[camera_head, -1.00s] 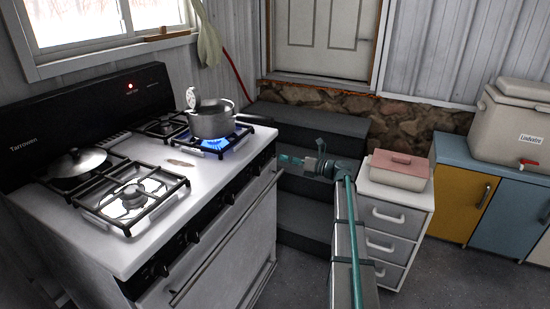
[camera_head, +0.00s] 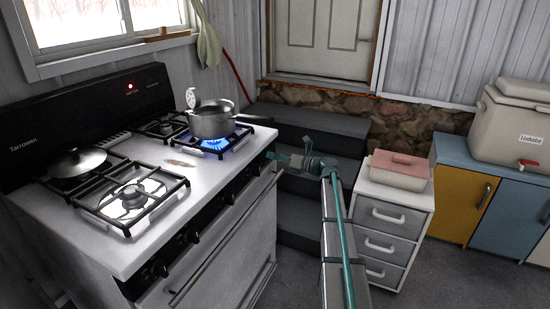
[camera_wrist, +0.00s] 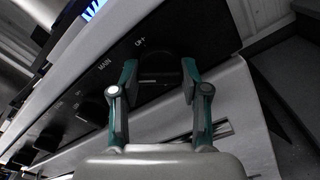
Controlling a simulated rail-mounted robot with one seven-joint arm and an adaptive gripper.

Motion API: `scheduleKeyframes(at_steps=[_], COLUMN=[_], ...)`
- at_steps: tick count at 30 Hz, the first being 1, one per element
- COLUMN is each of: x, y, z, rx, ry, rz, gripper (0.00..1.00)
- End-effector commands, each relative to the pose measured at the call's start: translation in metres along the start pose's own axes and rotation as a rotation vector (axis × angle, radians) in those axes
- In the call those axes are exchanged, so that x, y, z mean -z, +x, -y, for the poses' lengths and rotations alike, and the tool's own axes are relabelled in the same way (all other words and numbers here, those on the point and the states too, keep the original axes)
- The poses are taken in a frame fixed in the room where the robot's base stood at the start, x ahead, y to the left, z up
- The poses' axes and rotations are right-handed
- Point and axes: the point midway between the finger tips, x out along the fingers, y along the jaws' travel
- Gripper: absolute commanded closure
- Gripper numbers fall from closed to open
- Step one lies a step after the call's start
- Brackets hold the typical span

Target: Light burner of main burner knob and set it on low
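The white stove (camera_head: 185,165) has a black front panel with several dark knobs. At its right end a blue flame (camera_head: 213,144) burns under a metal pot (camera_head: 211,122). My gripper (camera_head: 272,156) is at the right end of the front panel. In the wrist view, my gripper (camera_wrist: 158,82) is open, with its two teal fingers apart. A dark round knob (camera_wrist: 160,66) lies between and beyond the fingertips. The word MAIN is printed to its left. I cannot tell whether the fingers touch the knob, nor how it is turned.
A lidded pan (camera_head: 76,161) sits on the back left burner. The oven handle (camera_head: 225,240) runs below the knobs. Dark steps (camera_head: 300,225) are right of the stove, then a white drawer unit (camera_head: 385,225) bearing a pink-lidded box (camera_head: 398,170).

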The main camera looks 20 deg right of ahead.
Motion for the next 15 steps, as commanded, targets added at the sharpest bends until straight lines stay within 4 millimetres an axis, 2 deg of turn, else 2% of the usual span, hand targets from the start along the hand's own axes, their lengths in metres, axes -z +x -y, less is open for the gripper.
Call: scheduleKeyframes(at_steps=[1,3,15], x=[0.0000,0.0000,-0.0002], y=[-0.0001,-0.0001,-0.0002], z=[0.0000,0.0000,-0.0002], rx=[0.000,0.000,0.000], ry=[0.000,0.000,-0.067], rz=[0.000,0.000,0.000], gripper=[0.78,0.89,0.89])
